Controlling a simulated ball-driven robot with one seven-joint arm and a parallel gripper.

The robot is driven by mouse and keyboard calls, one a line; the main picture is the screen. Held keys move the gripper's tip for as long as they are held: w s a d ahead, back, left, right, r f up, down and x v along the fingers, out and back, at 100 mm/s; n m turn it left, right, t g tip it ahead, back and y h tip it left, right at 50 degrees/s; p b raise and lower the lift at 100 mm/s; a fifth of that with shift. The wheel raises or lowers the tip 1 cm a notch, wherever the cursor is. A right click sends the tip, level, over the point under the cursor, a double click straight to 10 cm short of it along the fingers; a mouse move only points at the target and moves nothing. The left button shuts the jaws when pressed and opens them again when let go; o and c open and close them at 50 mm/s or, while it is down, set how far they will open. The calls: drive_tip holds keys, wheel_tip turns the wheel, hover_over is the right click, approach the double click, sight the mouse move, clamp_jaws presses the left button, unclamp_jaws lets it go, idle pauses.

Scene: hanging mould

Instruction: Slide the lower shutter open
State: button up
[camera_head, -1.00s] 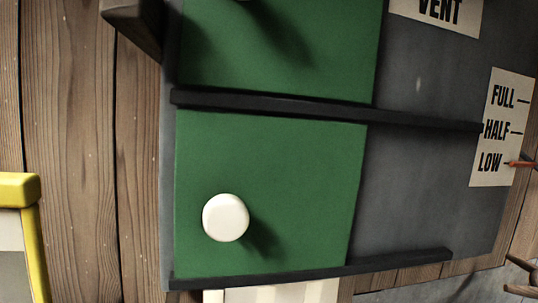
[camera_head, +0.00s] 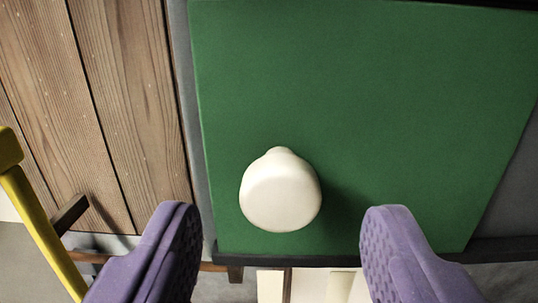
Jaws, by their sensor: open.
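The lower shutter (camera_head: 380,90) is a flat green panel that fills most of the view. A round white knob (camera_head: 281,192) stands out from its lower left part. My gripper (camera_head: 281,232) shows as two purple ribbed fingers at the bottom of the view, open and empty. The left finger lies to the lower left of the knob and the right finger to its lower right, with the knob in line with the gap between them. Neither finger appears to touch the knob, though the depth between them is hard to tell.
A dark rail (camera_head: 490,250) runs along the shutter's bottom edge, and another shows at the top right. Wooden planks (camera_head: 110,90) lie to the left. A yellow frame (camera_head: 38,225) stands at the far left. A bare grey strip shows right of the shutter.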

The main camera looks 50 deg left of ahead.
drive_tip(key=shift+x, duration=1.2)
clamp_jaws()
drive_tip(key=shift+w, duration=0.1)
drive_tip(key=shift+w+d+r, duration=0.1)
drive_tip(key=shift+w+d, duration=0.15)
drive_tip(key=shift+w, duration=0.05)
drive_tip(key=w+d+p, duration=0.3)
drive_tip(key=w+d, duration=0.6)
drive_tip(key=w, duration=0.2)
drive_tip(key=shift+d, duration=0.3)
drive_tip(key=shift+w, duration=0.1)
